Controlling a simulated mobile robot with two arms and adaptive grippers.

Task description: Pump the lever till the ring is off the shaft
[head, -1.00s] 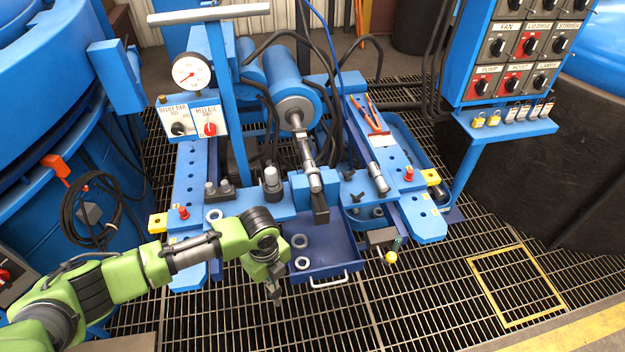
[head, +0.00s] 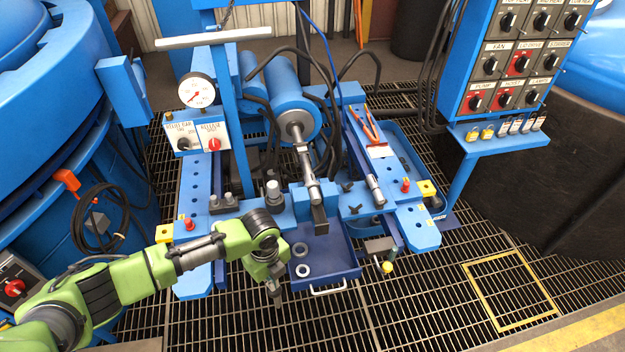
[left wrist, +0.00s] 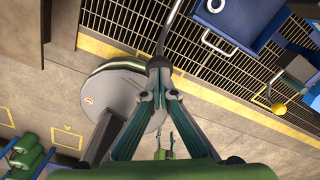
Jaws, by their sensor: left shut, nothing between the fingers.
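The grey shaft (head: 307,165) sticks out of the blue cylinder towards the blue block; I cannot clearly tell a ring on it. A short lever with a yellow knob (head: 386,267) sits at the front right of the machine, beside the tray; the knob also shows in the left wrist view (left wrist: 279,108). It looks like the pump lever, but I cannot be sure. My left gripper (head: 276,299) is shut and empty, pointing down just left of the tray and well apart from the yellow knob. It also shows in the left wrist view (left wrist: 159,75). My right gripper is out of sight.
A dark blue tray (head: 338,262) holds two pale rings (head: 302,269). A gauge (head: 197,90) stands above a box with a red release knob (head: 213,144). A switch panel (head: 510,62) is at right. The grating in front is clear.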

